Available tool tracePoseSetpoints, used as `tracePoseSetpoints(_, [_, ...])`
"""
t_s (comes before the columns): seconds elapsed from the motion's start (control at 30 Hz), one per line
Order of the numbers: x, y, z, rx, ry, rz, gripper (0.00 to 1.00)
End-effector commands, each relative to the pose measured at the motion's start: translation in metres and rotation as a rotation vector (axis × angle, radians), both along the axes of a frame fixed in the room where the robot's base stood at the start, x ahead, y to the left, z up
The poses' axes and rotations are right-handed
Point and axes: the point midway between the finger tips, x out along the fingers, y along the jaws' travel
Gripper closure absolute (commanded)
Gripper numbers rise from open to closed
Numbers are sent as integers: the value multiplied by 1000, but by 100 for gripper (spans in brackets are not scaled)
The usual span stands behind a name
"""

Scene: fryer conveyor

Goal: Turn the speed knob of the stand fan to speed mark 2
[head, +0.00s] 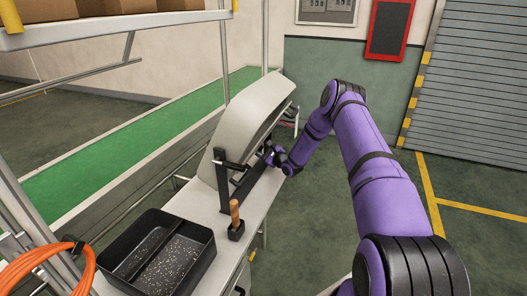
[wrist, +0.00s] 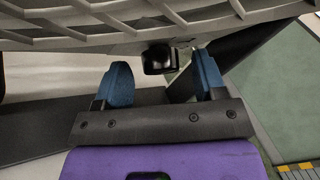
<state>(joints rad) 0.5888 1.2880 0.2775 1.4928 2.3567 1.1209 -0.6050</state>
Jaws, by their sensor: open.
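The stand fan appears in the head view as a large beige housing (head: 240,115) on a black bracket frame (head: 243,190), standing on a pale bench. In the wrist view its grey lattice grille (wrist: 85,22) crosses the top. A black knob (wrist: 157,57) shows just below the grille. My gripper (wrist: 161,66) is open, its two blue fingers on either side of the knob, with a visible gap at each side. In the head view my gripper (head: 270,155) is beside the housing's right side, small and partly hidden. The speed marks cannot be made out.
A black two-part tray (head: 207,270) and a wooden-handled tool (head: 235,218) sit on the bench in front of the fan. A coiled orange hose (head: 40,262) is at the lower left. A green conveyor (head: 120,150) runs behind. The floor on the right is clear.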

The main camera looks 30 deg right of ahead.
Motion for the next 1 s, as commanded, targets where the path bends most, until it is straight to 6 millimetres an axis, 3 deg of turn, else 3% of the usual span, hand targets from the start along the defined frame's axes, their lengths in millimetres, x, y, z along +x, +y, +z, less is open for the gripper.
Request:
tracePoseSetpoints(0.33, [3, 0, 0, 0, -1, -1, 38])
tracePoseSetpoints(0.53, [3, 0, 0, 0, -1, -1, 84])
tracePoseSetpoints(1.0, [3, -2, 1, 65, 51, 44, 85])
